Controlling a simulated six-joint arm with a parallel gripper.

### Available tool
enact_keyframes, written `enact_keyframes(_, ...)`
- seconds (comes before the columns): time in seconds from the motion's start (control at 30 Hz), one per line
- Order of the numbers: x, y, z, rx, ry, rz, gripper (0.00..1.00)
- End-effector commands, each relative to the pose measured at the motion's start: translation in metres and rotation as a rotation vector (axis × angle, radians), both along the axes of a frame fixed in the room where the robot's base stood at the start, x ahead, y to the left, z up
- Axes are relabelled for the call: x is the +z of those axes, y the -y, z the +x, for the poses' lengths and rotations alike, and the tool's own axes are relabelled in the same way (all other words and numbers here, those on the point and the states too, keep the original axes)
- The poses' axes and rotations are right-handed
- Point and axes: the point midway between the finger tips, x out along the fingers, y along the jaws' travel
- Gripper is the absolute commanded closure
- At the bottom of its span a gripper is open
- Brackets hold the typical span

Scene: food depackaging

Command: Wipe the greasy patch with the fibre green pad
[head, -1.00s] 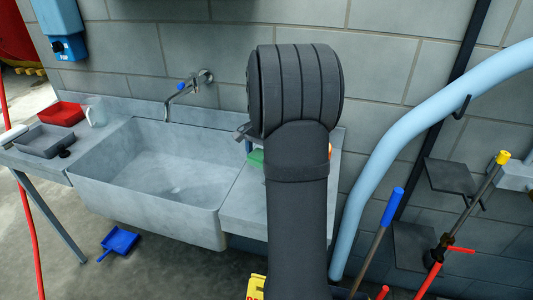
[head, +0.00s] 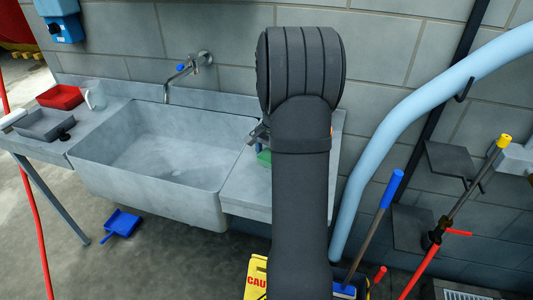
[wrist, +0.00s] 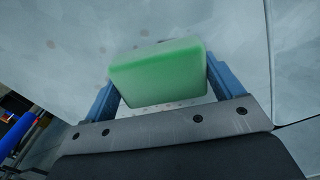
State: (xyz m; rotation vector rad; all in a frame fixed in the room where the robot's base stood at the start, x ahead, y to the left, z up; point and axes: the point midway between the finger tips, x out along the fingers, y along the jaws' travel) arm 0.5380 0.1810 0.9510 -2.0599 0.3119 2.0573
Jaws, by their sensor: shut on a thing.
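The green fibre pad (wrist: 158,75) is between the two blue fingers of my gripper (wrist: 165,92) in the wrist view, with both fingers against its sides. A grey surface lies beyond it, with a few faint brownish spots (wrist: 145,33) near the pad that may be the greasy patch. Whether the pad touches this surface I cannot tell. In the head view a bit of the pad (head: 264,157) shows low over the counter right of the sink, beside my gripper (head: 258,140). My arm hides the rest of the gripper and much of that counter.
The grey sink (head: 150,185) with its tap (head: 180,82) is left of my arm. A red tray (head: 60,97), a grey tray (head: 44,125) and a clear jug (head: 95,97) stand on the left counter. A light-blue pipe (head: 395,125) and poles stand at right.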

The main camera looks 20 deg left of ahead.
Motion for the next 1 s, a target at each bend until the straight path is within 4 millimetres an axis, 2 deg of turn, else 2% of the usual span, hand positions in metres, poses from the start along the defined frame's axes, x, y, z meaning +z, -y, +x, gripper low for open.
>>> enact_keyframes(0.53,0.0,0.05,0.0,-0.001,-0.001,-0.001,0.36)
enact_keyframes(1.0,0.0,0.002,0.0,0.004,-0.001,-0.001,0.36)
